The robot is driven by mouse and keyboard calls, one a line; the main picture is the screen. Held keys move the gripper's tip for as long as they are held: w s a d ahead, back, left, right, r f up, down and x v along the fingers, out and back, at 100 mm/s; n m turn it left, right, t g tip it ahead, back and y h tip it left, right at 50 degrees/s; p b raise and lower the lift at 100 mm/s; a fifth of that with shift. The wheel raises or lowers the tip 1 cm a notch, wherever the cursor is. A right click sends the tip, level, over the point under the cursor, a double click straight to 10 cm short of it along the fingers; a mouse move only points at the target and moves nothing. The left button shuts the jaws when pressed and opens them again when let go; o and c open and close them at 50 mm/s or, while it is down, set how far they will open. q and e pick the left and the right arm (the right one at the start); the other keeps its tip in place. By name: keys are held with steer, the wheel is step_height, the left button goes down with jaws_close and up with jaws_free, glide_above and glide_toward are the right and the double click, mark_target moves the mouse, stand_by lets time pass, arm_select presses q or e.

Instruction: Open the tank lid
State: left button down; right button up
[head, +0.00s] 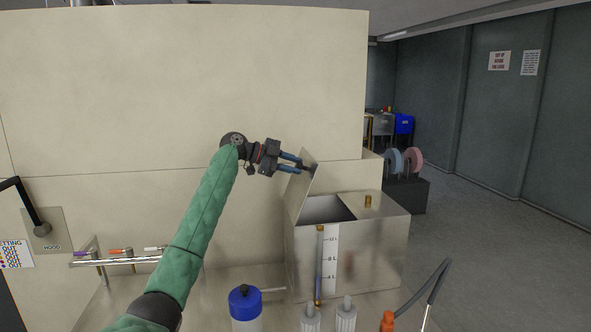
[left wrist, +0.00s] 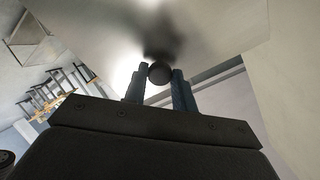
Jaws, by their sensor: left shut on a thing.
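The metal tank (head: 375,250) stands on the bench right of centre in the head view, with a litre scale on its front. Its lid (head: 304,190) is tilted up steeply at the left of the top, and a dark opening shows beside it. My left gripper (head: 302,166) is at the lid's upper edge, shut on the lid's knob. In the left wrist view the dark round knob (left wrist: 160,72) sits between the two blue fingers, against the lid's shiny face (left wrist: 205,35). My right gripper is not in view.
A blue-capped bottle (head: 245,305), two small pale bottles (head: 345,315) and an orange-tipped item (head: 387,320) stand in front of the tank. A rail with coloured taps (head: 120,257) is at the left. A large beige panel (head: 180,90) stands behind.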

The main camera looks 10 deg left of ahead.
arm_select(q)
steer(key=shift+a+r, duration=0.1)
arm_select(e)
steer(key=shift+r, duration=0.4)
arm_select(q)
steer(key=c, duration=1.1)
jaws_free()
steer(key=shift+c, duration=0.2)
steer(key=b+v, duration=0.2)
steer(key=v, duration=0.5)
steer(key=shift+a+b, duration=0.35)
steer(key=shift+b, duration=0.05)
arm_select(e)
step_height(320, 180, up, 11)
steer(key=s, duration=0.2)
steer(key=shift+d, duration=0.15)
arm_select(q)
steer(key=shift+s+r, duration=0.1)
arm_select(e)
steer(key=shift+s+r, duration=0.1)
